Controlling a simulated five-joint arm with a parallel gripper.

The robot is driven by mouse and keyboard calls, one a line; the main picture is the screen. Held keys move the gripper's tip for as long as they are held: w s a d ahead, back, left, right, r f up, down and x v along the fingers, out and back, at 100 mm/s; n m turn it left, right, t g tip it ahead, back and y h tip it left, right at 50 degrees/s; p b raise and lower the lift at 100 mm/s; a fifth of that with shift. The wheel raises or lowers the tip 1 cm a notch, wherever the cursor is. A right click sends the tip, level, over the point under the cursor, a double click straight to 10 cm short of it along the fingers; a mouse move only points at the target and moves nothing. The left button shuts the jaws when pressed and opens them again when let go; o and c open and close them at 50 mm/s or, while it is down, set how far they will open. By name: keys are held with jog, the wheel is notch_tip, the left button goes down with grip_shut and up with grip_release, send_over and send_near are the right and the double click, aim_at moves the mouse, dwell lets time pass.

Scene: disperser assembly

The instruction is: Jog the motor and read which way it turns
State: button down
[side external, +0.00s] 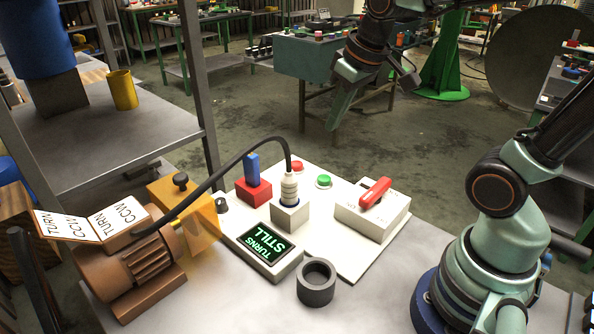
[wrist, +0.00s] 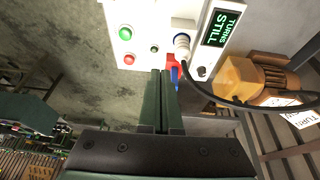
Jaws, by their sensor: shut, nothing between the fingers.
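The copper-coloured motor (side external: 135,265) lies at the lower left with white cards (side external: 92,222) on top, lettered TURN and CCW; the left card is hard to read. The motor also shows in the wrist view (wrist: 270,80). A display (side external: 263,250) reads TURNS STILL, also in the wrist view (wrist: 221,25). A green button (side external: 324,180) and a red button (side external: 297,166) are at the board's back edge. A red lever (side external: 376,191) sits on a white box. My gripper (side external: 336,126) is shut and empty, raised beyond the board; its fingers (wrist: 162,76) point toward it.
A black cable (side external: 215,170) arches from the motor to a plug (side external: 289,188). A red block (side external: 254,192) holds a blue handle. A grey ring (side external: 316,284) lies in front of the board. A yellow cup (side external: 122,90) stands on the shelf at left.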

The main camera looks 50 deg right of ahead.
jog(key=w+d+f+g, duration=0.2)
jog(key=w+d, duration=0.2)
jog(key=w, duration=0.1)
jog(key=g, duration=0.2)
send_over(323, 178)
jog(key=a, duration=0.1)
jog(key=shift+s+a+f, duration=0.1)
jog(key=shift+f, duration=1.35)
jog(key=shift+s+f, duration=0.1)
jog(key=shift+f, duration=1.35)
jog(key=f, duration=0.9)
jog(key=d+f, duration=0.1)
jog(key=f, duration=0.4)
jog(key=shift+w+d, duration=0.1)
